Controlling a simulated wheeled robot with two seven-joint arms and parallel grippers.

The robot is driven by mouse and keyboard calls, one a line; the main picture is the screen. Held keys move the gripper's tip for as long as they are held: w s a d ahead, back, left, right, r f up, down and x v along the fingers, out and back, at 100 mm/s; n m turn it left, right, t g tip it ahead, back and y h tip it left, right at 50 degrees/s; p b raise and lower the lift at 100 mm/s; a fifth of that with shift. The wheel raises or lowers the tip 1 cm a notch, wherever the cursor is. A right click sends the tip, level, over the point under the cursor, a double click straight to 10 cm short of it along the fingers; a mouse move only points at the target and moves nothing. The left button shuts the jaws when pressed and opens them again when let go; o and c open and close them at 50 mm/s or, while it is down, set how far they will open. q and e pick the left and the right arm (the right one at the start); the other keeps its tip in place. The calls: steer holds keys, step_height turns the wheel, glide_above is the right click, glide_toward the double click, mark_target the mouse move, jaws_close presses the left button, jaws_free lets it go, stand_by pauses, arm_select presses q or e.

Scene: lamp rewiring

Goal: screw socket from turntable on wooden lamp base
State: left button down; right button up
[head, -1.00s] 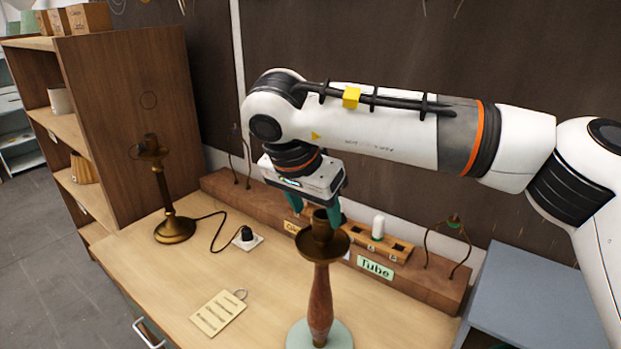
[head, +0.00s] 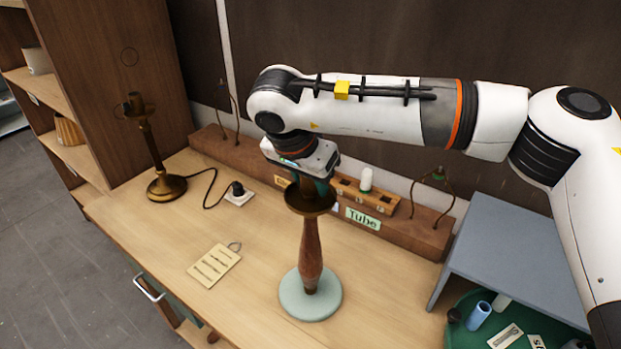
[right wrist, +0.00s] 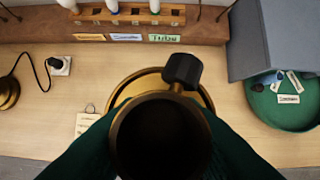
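The wooden lamp base (head: 312,250), with a brass cup (head: 310,199) at its top, stands upright on the pale green round turntable (head: 310,296). My right gripper (head: 309,184) is directly over the lamp top, its green fingers pointing down. In the right wrist view the brass socket (right wrist: 160,136), open mouth up with a black switch knob (right wrist: 183,70), sits between my right fingers, which press against its sides. The brass cup's rim shows behind it. The socket's lower end and any thread contact are hidden. My left gripper is out of view.
A brass lamp (head: 166,184) with a cord to a black plug (head: 238,188) stands at left. A paper tag (head: 214,265) lies in front. A wooden rack (head: 375,198) with bulbs is behind; a grey stand (head: 520,250) and green tray (head: 462,335) are at right.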

steer(key=shift+o, duration=1.1)
steer(key=shift+c, duration=1.1)
steer(key=shift+f+m+b, duration=0.1)
steer(key=shift+m+b, duration=0.25)
steer(key=shift+m, duration=0.35)
steer(key=shift+m+g+h, duration=0.4)
steer(key=shift+m+h, duration=0.1)
steer(key=shift+m, duration=0.4)
steer(key=m, duration=0.2)
steer(key=m+g+h, duration=0.1)
steer(key=m, duration=0.1)
steer(key=shift+m+g, duration=0.3)
steer(key=shift+m, duration=0.1)
steer(key=m+g, duration=0.1)
steer(key=m, duration=0.1)
steer(key=m+p, duration=0.1)
steer(key=m, duration=0.1)
steer(key=shift+r+g, duration=0.2)
steer(key=shift+g, duration=0.2)
steer(key=m+g, duration=0.1)
steer(key=m, duration=0.3)
steer(key=shift+f, duration=0.1)
